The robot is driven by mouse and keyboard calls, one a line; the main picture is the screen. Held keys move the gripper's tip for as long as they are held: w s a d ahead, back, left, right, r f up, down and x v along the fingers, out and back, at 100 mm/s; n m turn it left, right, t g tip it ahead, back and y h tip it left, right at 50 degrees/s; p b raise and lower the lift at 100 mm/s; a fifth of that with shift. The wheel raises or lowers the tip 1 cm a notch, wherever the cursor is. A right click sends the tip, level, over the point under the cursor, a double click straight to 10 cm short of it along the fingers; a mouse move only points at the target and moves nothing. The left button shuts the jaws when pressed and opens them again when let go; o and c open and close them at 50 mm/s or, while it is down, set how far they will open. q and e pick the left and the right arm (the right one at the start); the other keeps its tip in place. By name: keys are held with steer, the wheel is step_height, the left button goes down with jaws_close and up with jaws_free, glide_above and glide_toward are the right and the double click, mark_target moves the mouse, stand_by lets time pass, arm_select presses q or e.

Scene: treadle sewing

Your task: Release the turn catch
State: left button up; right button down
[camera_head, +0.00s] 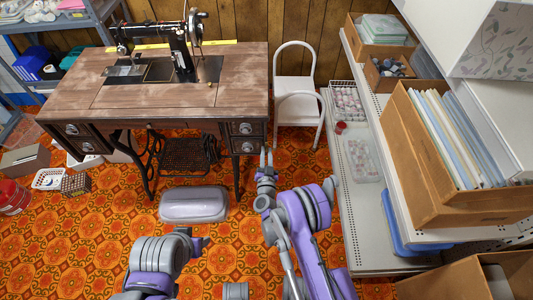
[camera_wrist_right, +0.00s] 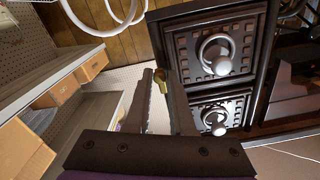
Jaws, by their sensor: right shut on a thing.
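The turn catch is a small brass piece (camera_wrist_right: 161,79) at the side of the sewing table's drawer stack, in the right wrist view. My right gripper (camera_wrist_right: 157,77) has its fingertips around it and is shut on it. In the head view my right gripper (camera_head: 266,158) is by the right drawers, and the catch is too small to make out there. The treadle sewing table (camera_head: 240,75) carries a black sewing machine (camera_head: 180,48). Two dark carved drawers with ring pulls (camera_wrist_right: 215,54) are in the wrist view. My left arm shows at the bottom; its fingers cannot be made out.
A white chair (camera_head: 295,95) stands right of the table. A white shelf unit (camera_head: 360,215) with boxes and files runs along the right. A grey padded stool (camera_head: 194,204) is on the patterned floor before the table. A basket (camera_head: 48,179) and bins are at left.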

steer(key=shift+d, duration=0.1)
steer(key=m+b, duration=0.3)
steer(key=shift+w+d, duration=0.1)
stand_by(0.3)
steer(key=c, duration=0.8)
jaws_free()
